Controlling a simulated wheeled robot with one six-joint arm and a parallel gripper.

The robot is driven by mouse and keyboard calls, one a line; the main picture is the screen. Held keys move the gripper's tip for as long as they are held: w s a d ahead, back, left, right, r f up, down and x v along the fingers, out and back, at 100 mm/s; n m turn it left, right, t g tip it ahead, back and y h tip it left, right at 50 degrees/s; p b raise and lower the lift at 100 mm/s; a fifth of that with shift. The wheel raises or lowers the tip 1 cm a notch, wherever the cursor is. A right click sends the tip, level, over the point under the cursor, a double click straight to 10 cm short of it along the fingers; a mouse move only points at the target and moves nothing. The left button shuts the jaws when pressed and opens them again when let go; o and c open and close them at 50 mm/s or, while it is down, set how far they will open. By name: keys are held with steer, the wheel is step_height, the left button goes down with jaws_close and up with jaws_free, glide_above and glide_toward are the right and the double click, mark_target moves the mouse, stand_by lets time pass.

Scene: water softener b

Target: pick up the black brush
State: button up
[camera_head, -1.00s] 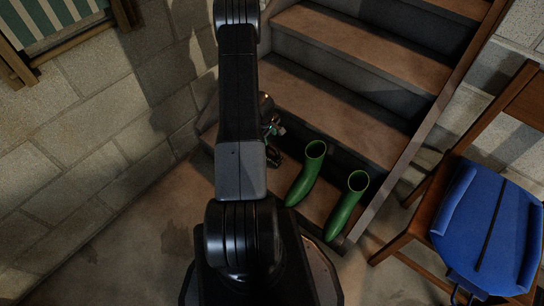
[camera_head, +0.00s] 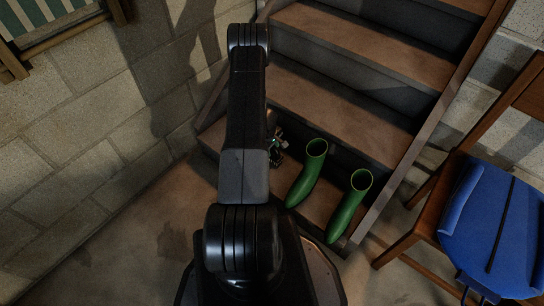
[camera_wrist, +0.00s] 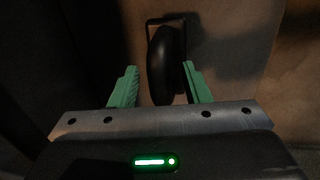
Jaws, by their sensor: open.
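The black brush (camera_wrist: 166,62) shows in the wrist view as a dark rounded oblong with a thin black loop at its far end. It lies on a brown surface. My gripper (camera_wrist: 158,74) is open, its green fingers on either side of the brush's near part. The right finger is very close to the brush; I cannot tell if it touches. A wider gap shows at the left finger. In the head view my gripper (camera_head: 277,146) shows only partly behind my arm, near the lowest step, and I cannot make out the brush there.
Two green boots (camera_head: 308,173) stand on the lowest step, just right of my gripper. Wooden stairs (camera_head: 340,110) rise behind. A block wall (camera_head: 90,150) is at left.

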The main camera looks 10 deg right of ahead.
jaws_close()
step_height(320, 180, up, 10)
steer(key=p, duration=0.6)
steer(key=c, duration=0.9)
jaws_free()
